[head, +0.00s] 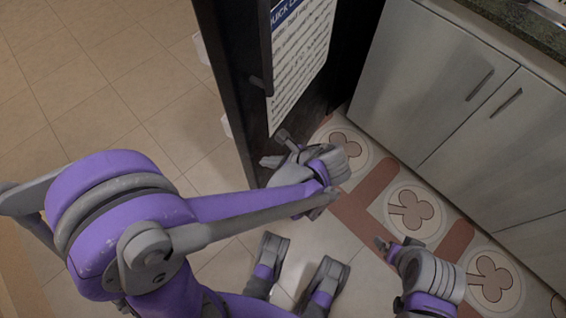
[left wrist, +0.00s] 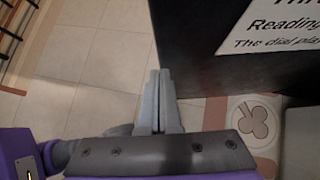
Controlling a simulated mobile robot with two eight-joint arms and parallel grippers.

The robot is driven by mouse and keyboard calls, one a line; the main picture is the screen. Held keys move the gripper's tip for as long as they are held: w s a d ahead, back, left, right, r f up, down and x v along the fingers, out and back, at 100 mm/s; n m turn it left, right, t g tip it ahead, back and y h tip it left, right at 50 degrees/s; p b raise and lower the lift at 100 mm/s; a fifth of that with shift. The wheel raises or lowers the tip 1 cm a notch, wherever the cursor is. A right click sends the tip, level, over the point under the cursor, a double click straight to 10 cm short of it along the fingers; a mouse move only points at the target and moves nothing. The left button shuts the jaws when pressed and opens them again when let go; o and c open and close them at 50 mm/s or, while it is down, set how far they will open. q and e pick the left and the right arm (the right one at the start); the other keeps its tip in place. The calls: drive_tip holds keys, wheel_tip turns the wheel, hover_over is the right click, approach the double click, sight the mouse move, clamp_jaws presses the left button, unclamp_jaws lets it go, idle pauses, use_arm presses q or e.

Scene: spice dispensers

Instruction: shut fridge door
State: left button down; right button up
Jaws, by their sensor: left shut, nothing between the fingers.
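The fridge door (head: 232,88) is a tall dark panel standing open at the top middle of the head view. A white sheet with printed text (head: 300,45) is on its right-facing side, and pale shelf parts (head: 201,48) stick out on its left side. My left gripper (head: 274,150) is at the lower part of the door, by its near edge. In the left wrist view, its two fingers (left wrist: 158,98) are together and empty, close to the dark door face (left wrist: 195,60); I cannot tell whether they touch it. My right gripper (head: 384,246) is low on the right, away from the door.
Grey cabinets (head: 440,80) with bar handles and a dark countertop (head: 525,25) stand on the right. A floor mat with round clover-like patterns (head: 413,212) runs along them. The tiled floor (head: 120,85) left of the door is clear.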

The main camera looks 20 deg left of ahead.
use_arm(q)
drive_tip(key=shift+w+a, duration=0.15)
drive_tip(key=shift+a, duration=1.15)
